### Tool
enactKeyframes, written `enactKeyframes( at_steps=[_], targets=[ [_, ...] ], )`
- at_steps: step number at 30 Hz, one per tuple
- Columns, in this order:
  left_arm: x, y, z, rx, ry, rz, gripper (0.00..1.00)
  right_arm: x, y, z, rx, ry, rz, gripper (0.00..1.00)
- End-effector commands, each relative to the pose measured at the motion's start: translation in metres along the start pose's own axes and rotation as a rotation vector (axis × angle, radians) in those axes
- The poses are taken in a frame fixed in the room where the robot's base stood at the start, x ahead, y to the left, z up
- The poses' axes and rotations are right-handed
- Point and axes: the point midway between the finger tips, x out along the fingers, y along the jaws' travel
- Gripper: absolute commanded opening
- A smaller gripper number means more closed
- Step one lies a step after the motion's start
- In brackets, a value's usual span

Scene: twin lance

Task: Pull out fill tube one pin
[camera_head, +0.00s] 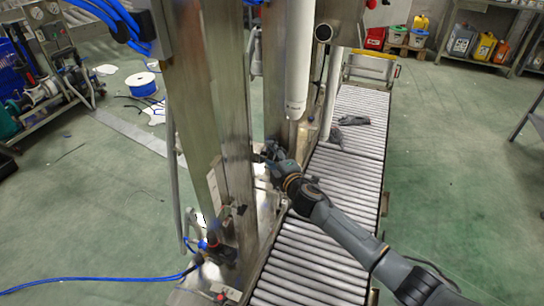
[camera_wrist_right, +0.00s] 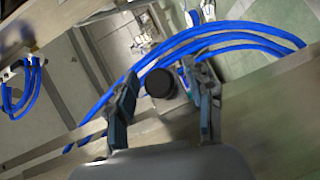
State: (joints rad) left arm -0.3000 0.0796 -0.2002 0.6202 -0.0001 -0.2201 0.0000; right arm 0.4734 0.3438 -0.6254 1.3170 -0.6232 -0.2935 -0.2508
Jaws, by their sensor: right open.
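A black round knob (camera_wrist_right: 160,83), which looks like the head of a pin, shows between the fingers of my right gripper (camera_wrist_right: 160,72) in the right wrist view. The fingers are apart on either side of it, and I cannot tell whether they touch it. In the head view my right gripper (camera_head: 268,156) reaches in beside the steel column, below a white fill tube (camera_head: 298,60). The knob cannot be made out there. A second white tube (camera_head: 332,95) stands behind on the right. Which tube is number one is not readable. My left gripper is not in view.
Steel columns (camera_head: 212,100) stand close left of my right gripper. A roller conveyor (camera_head: 320,245) runs under my right arm, with dark gloves (camera_head: 353,120) on it. Blue hoses (camera_wrist_right: 220,35) arc close behind the knob. The green floor at right is open.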

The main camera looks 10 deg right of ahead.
Motion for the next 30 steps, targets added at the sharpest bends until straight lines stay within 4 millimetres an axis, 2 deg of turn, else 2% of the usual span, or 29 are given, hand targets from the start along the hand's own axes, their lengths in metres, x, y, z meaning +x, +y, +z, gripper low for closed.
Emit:
enactKeyframes(
  at_steps=[5, 12, 18, 25, 30],
  targets=[
    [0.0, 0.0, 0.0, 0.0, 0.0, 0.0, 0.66, 0.0, 0.0, 0.0, 0.0, 0.0, 0.0, 0.5],
    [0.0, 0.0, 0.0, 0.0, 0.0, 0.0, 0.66, 0.0, 0.0, 0.0, 0.0, 0.0, -0.001, 0.01],
    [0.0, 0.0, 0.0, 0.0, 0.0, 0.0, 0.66, -0.001, 0.0, 0.0, 0.001, 0.0, 0.0, 0.0],
    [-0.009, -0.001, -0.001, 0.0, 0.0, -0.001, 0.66, -0.017, 0.0, 0.016, 0.0, 0.0, -0.003, 0.0],
    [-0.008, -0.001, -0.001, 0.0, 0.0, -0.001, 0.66, -0.018, -0.001, 0.018, 0.0, -0.001, -0.001, 0.0]
  ],
)
